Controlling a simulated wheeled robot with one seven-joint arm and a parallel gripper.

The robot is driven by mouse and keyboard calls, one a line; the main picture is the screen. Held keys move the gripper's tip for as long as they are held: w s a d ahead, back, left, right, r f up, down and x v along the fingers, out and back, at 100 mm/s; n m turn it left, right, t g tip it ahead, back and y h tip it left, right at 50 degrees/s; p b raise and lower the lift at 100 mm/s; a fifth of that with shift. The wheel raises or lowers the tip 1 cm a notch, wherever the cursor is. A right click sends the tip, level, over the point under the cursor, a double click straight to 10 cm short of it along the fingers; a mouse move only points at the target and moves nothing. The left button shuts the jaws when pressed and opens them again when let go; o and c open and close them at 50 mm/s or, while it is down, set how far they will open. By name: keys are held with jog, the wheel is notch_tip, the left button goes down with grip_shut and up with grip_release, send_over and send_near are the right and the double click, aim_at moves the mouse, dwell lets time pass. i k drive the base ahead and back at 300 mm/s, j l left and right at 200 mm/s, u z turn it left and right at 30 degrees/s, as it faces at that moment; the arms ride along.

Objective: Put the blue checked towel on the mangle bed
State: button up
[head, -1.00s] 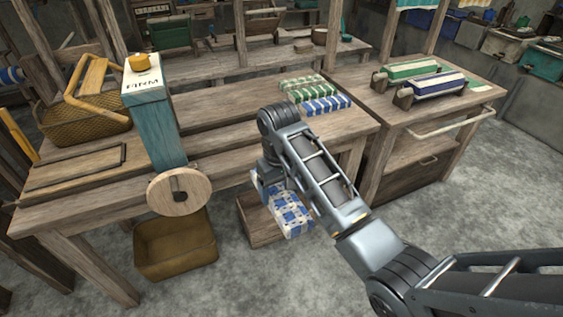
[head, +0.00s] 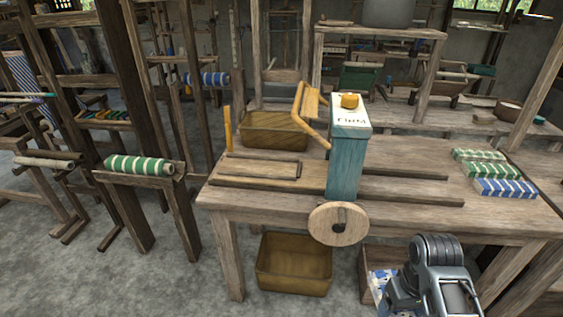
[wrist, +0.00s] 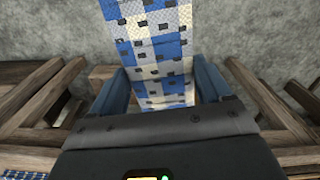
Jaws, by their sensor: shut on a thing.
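The blue checked towel (wrist: 152,50) is a blue, white and cream cloth with small dark patches. In the wrist view it lies between the two blue fingers of my gripper (wrist: 162,92), which is shut on it, and it extends beyond them. In the head view only a bit of the towel (head: 378,280) shows beside my arm at the lower right, below the table top; my fingertips are hidden there. The mangle (head: 346,165) is a teal post with a yellow knob and a wooden wheel. A flat framed board (head: 255,168), seemingly the mangle bed, lies bare to its left.
A long wooden table (head: 400,212) bears the mangle. Folded green and blue checked cloths (head: 505,187) lie at its right. A wicker basket (head: 272,130) stands behind the board. A brown bin (head: 294,265) sits under the table. A roller stand (head: 140,168) is at left.

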aim_at(262, 168)
jog(key=i+j+z, duration=0.1)
jog(key=j, duration=0.6)
jog(key=i+j+z, duration=0.1)
jog(key=j, duration=0.6)
jog(key=i+j+z, duration=0.1)
jog(key=j, duration=0.6)
